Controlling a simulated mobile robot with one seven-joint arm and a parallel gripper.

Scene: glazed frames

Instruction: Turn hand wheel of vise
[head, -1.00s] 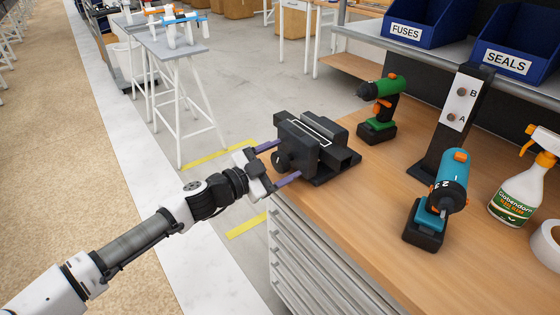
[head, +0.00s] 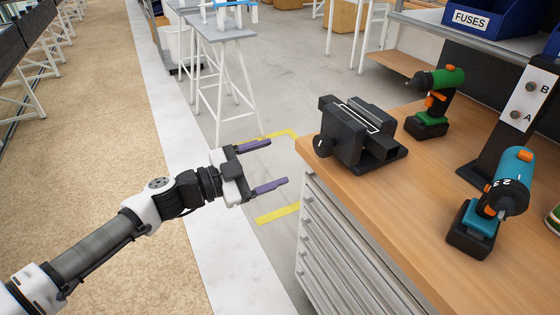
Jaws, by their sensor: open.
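The black vise (head: 362,130) stands on the near left corner of the wooden workbench. Its round dark hand wheel (head: 321,146) is on the vise's left side, facing my gripper, with a small light mark on it. My gripper (head: 279,163) is to the left of the hand wheel, over the floor beside the bench. Its two purple fingers are spread apart with nothing between them. A clear gap separates the fingertips from the wheel.
A green drill (head: 436,100) and a blue drill (head: 493,205) stand on the workbench (head: 400,215) right of the vise. Blue bins are on the shelf above. Drawers (head: 340,240) form the bench's front. A white-legged stand (head: 222,80) is behind my gripper. Floor left of the bench is open.

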